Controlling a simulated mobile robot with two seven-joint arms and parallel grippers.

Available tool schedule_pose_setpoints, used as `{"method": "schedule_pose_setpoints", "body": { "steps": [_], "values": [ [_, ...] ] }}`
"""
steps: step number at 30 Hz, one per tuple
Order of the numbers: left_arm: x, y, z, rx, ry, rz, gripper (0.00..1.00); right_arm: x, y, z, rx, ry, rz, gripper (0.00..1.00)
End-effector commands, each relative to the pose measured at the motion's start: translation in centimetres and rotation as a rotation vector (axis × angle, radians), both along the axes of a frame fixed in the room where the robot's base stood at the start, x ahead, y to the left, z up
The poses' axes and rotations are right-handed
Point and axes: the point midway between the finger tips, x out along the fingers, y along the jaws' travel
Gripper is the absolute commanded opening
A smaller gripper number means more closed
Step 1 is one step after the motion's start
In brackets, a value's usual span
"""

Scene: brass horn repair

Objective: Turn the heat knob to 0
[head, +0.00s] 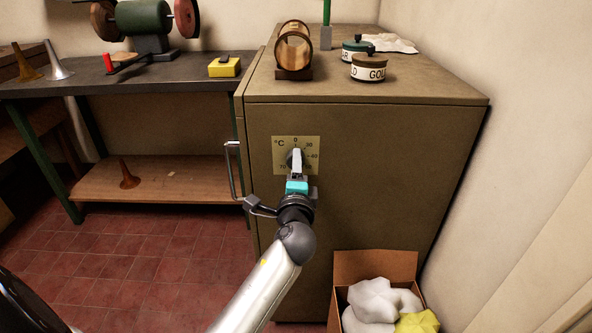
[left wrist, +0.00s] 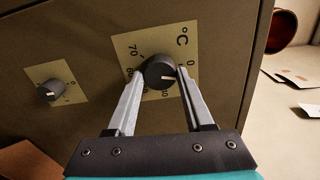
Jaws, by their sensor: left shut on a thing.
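The heat knob (left wrist: 158,70) is a dark round knob on a cream dial plate (head: 310,146) marked °C, on the front of the brown cabinet. My left gripper (head: 297,158) is shut on the knob, one finger on each side, and largely covers it in the head view. In the left wrist view, the gripper (left wrist: 160,76) and dial appear turned sideways. The knob's pale mark points right there, towards the side where the 0 is printed. Exact alignment with the 0 cannot be told. My right gripper is not in view.
A second dark knob (left wrist: 49,91) sits on another plate beside the dial in the left wrist view. A metal handle (head: 232,170) stands out left of the dial. A box of cloths (head: 373,270) stands at the cabinet's lower right. Tins (head: 369,67) stand on top.

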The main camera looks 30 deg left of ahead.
Motion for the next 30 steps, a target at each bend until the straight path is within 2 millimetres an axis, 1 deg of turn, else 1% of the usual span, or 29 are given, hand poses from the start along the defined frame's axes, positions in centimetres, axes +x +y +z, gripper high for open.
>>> {"method": "schedule_pose_setpoints", "body": {
  "steps": [6, 12, 20, 30],
  "values": [
    [0.0, 0.0, -0.1, -0.131, -0.078, 0.002, 0.0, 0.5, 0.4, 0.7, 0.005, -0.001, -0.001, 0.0],
    [0.0, 0.0, -0.1, -0.206, -0.124, 0.001, 0.0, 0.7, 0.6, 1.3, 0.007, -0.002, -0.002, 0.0],
    [0.0, 0.1, -0.1, -0.247, -0.149, 0.002, 0.0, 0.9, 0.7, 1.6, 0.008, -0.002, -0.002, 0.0],
    [0.0, 0.1, 0.0, -0.252, -0.152, 0.002, 0.0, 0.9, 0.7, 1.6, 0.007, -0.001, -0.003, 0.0]
  ]
}}
